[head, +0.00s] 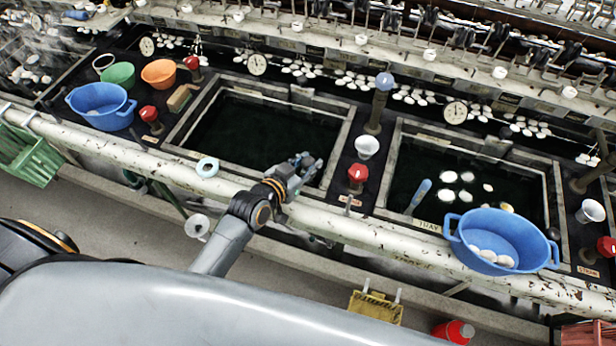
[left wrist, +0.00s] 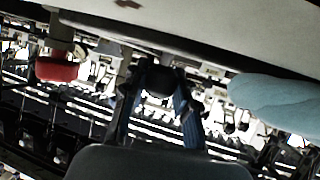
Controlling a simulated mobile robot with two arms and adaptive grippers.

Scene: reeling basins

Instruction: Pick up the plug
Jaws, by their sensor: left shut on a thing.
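My left gripper (head: 305,166) is over the near right part of the left basin (head: 345,130), close to its front rim. The left wrist view shows its two fingers (left wrist: 160,108) closed on a dark, rounded thing, which I take to be the plug (left wrist: 159,81). In the head view I cannot make the plug out from the gripper. The left basin holds dark water, and its bottom cannot be seen. My right gripper is not in view.
A pale blue ring (head: 207,167) lies on the front ledge, left of my arm. A red knob (head: 357,175) and white cup (head: 367,147) stand between the basins. A blue tub (head: 500,238) with white cocoons sits at the right basin's front.

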